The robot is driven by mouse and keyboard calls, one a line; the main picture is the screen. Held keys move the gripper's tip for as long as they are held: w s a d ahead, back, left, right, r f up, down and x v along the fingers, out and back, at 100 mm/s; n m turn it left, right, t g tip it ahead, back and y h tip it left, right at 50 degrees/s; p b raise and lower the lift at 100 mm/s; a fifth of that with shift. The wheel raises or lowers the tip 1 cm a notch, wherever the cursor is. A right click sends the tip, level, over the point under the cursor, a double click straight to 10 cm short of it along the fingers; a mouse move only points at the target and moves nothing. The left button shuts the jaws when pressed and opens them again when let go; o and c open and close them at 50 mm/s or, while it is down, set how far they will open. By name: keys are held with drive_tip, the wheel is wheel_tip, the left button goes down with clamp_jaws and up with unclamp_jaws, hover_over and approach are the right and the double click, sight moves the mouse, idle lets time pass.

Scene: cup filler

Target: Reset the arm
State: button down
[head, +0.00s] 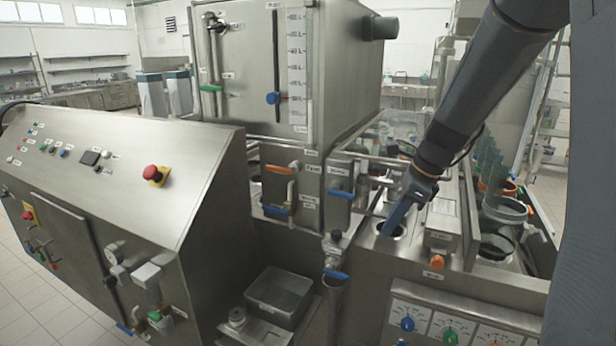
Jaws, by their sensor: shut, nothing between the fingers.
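My gripper (394,222) is at the right of the head view, at the end of my dark grey arm that comes down from the top right. Its blue fingers are shut with nothing between them. They point down and left, in front of a round dark opening (392,231) in the steel counter. I cannot tell whether the fingertips touch the counter or hang above it.
A steel control panel with a red stop button (156,174) stands at the left. A steel tank (255,70) with a level scale stands behind. A grey bin (279,296) sits low in the middle. Jars (504,212) stand right of my gripper. Pipes and valves crowd the counter.

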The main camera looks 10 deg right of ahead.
drive_tip(key=s+a+f+n+h+b, duration=0.1)
drive_tip(key=s+a+f+n, duration=0.2)
drive_tip(key=s+n, duration=0.5)
drive_tip(key=s+a+f+n+h, duration=0.2)
drive_tip(key=s+f+n, duration=0.3)
drive_tip(key=s+n, duration=0.4)
drive_tip(key=a+n, duration=0.1)
drive_tip(key=n, duration=0.5)
drive_tip(key=shift+s+a+f+g+b, duration=0.25)
drive_tip(key=shift+f+g+b, duration=0.05)
drive_tip(key=shift+b, duration=0.1)
drive_tip(key=c, duration=2.5)
unclamp_jaws()
